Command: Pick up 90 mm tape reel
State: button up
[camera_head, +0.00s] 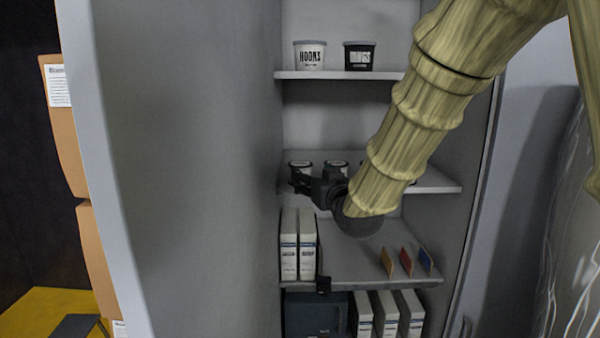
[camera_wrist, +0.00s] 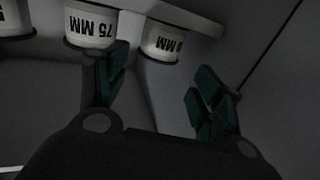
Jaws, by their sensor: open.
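Several white tubs with dark lids stand on the middle shelf. In the wrist view they appear upside down. The rightmost tub (camera_wrist: 163,42) has a label ending in "MM", with its number partly unreadable, so I cannot confirm that it is the 90 mm reel. It seems to be the left tub (camera_head: 300,166) in the head view. The tub beside it (camera_wrist: 90,27) reads "75 MM". My gripper (camera_wrist: 157,88) is open and empty, with the rightmost tub beyond the gap between its fingers. In the head view my gripper (camera_head: 302,183) is close in front of the left tubs.
The cabinet's left wall (camera_head: 190,170) stands close to my gripper. Below are white binders (camera_head: 298,245) and small coloured cards (camera_head: 406,261) on the lower shelf (camera_head: 350,262). Tubs marked "HOOKS" (camera_head: 309,56) and a black tub (camera_head: 359,57) stand on the upper shelf.

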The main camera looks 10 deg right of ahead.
aim_at(300, 162)
jog(key=shift+w+a+p, duration=0.2)
jog(key=shift+w+p, duration=0.4)
jog(key=shift+w, duration=0.75)
jog(key=shift+w+a+p, duration=0.15)
jog(key=shift+w+p, duration=0.45)
jog(key=shift+w, duration=0.75)
jog(key=shift+w+p, duration=0.6)
jog(key=shift+p, duration=0.2)
jog(key=shift+w+a+f+p, duration=0.15)
jog(key=shift+w+p, duration=0.55)
jog(key=shift+w, duration=0.35)
jog(key=shift+w+a+f+p, duration=0.1)
jog(key=shift+w+a+p, duration=0.05)
jog(key=shift+w+p, duration=0.7)
jog(key=shift+w, duration=0.1)
jog(key=c, duration=0.8)
jog(key=shift+o, duration=0.2)
jog(key=shift+r+b, duration=0.15)
jog(key=shift+b, duration=0.2)
